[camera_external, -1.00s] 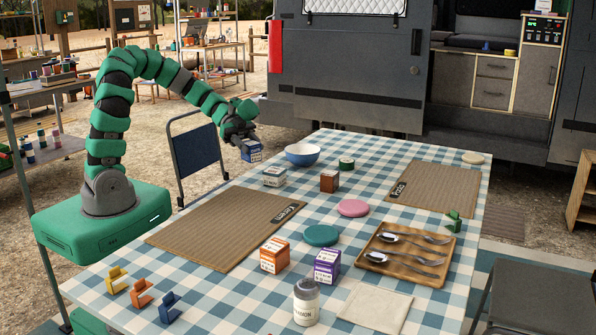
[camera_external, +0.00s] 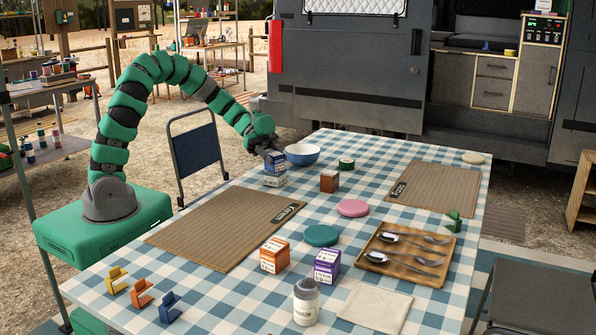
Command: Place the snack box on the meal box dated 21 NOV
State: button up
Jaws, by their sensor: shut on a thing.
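My gripper (camera_external: 273,154) is shut on a small blue-and-white box (camera_external: 276,165) near the table's far left edge. The held box is directly above a low white-and-teal box (camera_external: 274,181), which it partly hides. I cannot tell whether the two touch. An orange-and-white box (camera_external: 274,256) and a purple-and-white box (camera_external: 327,266) stand nearer the camera. A brown box (camera_external: 329,181) stands right of the stack. The labels are too small to read a date, so I cannot tell which box is dated 21 NOV.
A white-and-blue bowl (camera_external: 302,155) stands just behind and right of the held box. A brown placemat (camera_external: 215,238) lies in front. A wooden cutlery tray (camera_external: 440,272) and a lidded jar (camera_external: 306,303) are farther right and nearer. A blue folding chair (camera_external: 196,150) stands behind the table.

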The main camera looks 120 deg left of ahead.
jog(key=o, duration=1)
jog(key=shift+r, duration=0.1)
jog(key=shift+s+a+r, duration=0.15)
jog(key=shift+s, duration=0.1)
jog(key=p+v, duration=0.1)
jog(key=v, duration=1)
jog(key=shift+s+p, duration=0.2)
jog(key=shift+p, duration=0.15)
jog(key=shift+r, duration=0.15)
